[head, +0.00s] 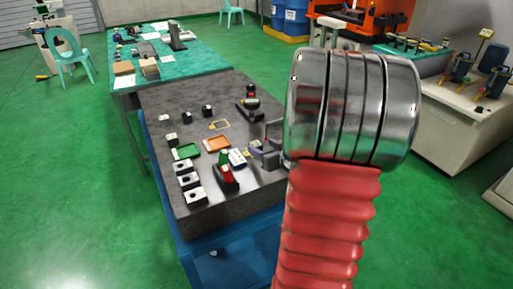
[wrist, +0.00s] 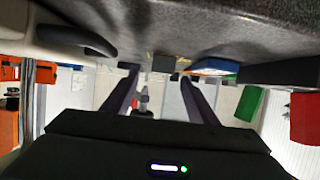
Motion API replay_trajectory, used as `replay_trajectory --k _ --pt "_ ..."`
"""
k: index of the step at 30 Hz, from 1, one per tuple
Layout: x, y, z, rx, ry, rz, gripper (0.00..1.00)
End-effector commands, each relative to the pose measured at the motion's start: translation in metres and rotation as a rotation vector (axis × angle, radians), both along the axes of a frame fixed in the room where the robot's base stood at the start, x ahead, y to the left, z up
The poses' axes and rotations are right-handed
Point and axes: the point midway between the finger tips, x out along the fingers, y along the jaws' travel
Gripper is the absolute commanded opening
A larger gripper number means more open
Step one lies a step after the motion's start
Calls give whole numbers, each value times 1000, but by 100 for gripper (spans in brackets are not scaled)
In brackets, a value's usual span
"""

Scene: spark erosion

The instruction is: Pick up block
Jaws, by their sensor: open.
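Several small metal and dark blocks stand on the dark grey table. Small ones are toward the back left, including a dark block (head: 207,110) and a pale block with a dark top (head: 172,140). I cannot tell which one the task means. My gripper (head: 262,151) is low over the table's right side, partly hidden by my arm. In the wrist view my gripper (wrist: 156,76) is open, with nothing held. A dark grey block (wrist: 165,62) shows beyond and between the fingertips, apart from them.
A black holder with red and green parts (head: 227,179) stands in front.

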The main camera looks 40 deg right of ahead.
Motion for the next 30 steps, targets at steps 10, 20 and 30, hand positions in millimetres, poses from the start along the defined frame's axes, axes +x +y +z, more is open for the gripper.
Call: replay_trajectory --k 10,20,30 --pt "36 -8 -15 2 0 1 53" --pt "38 -9 -16 1 0 0 53" --pt "38 -9 -16 1 0 0 49"
